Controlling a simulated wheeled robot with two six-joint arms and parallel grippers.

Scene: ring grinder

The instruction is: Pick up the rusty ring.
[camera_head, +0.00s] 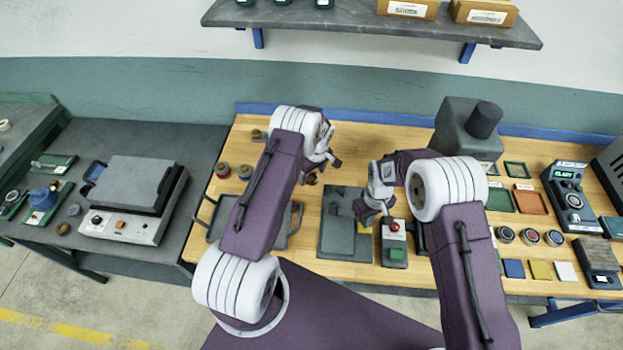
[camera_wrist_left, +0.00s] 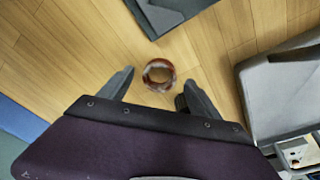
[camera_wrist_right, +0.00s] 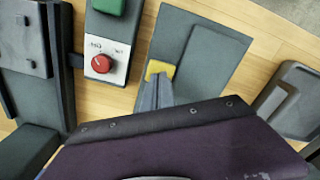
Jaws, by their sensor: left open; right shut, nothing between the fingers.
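The rusty ring (camera_wrist_left: 159,74) lies flat on the wooden bench in the left wrist view, reddish-brown with pale patches. In the head view a reddish-brown bit of it (camera_head: 312,178) shows under my left gripper (camera_head: 325,163), which hides much of it. My left gripper is open, and in its wrist view (camera_wrist_left: 155,88) the two fingers appear on either side of the ring, with gaps to it. My right gripper (camera_head: 367,214) is shut and empty above the dark plate with a yellow patch; its closed fingertips also show in the right wrist view (camera_wrist_right: 158,85).
A control box with a red knob (camera_head: 395,226) stands beside my right gripper. A dark grey machine (camera_head: 455,130) stands behind. A dark tray (camera_head: 218,222) lies partly behind my left arm. Bare wood surrounds the ring.

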